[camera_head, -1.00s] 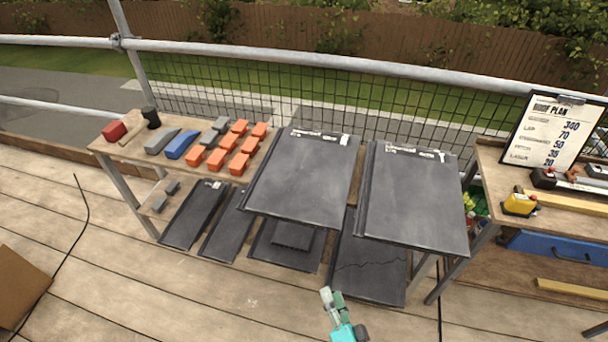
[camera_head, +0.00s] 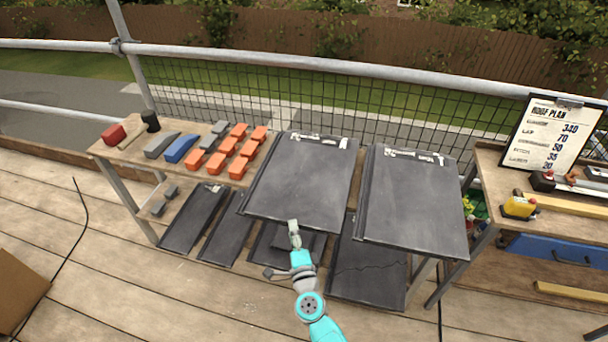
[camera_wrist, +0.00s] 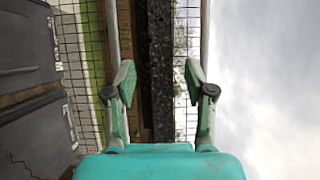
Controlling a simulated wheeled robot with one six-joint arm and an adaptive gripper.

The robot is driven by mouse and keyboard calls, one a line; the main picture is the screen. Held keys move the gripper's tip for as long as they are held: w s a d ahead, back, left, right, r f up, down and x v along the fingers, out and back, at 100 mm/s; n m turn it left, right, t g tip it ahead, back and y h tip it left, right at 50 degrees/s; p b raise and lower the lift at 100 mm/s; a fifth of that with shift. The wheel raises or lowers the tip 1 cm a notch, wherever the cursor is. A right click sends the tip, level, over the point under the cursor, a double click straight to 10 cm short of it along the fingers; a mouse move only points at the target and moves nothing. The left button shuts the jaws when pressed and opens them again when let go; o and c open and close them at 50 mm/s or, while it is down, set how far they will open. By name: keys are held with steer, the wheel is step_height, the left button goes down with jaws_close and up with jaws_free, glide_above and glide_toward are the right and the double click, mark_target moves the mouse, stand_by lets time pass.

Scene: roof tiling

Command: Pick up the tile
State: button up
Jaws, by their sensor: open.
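Two large dark grey tiles lie on the bench top: the left tile (camera_head: 303,180) and the right tile (camera_head: 412,200). Both jut out past the bench's front edge. My gripper (camera_head: 293,226) is at the front edge of the left tile in the head view; I cannot tell whether it touches. Dark tiles (camera_wrist: 30,95) show at the left of the wrist view, outside the fingers.
Narrower dark tiles (camera_head: 193,220) and a cracked tile (camera_head: 368,270) lie on the lower shelf. Orange blocks (camera_head: 228,146) and tools stand on the bench's left. A second bench (camera_head: 545,225) with a clipboard (camera_head: 552,135) is at the right. A rail (camera_head: 350,67) runs behind.

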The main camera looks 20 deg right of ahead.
mark_target(290, 215)
steer(key=shift+w+d+r, duration=0.1)
steer(key=shift+w+d, duration=0.05)
steer(key=shift+w, duration=0.85)
steer(key=shift+w+d+r, duration=0.1)
steer(key=shift+w+d, duration=0.05)
steer(key=shift+w, duration=0.9)
steer(key=shift+w+d, duration=0.15)
steer(key=shift+w, duration=0.85)
jaws_close()
steer(key=shift+r, duration=0.1)
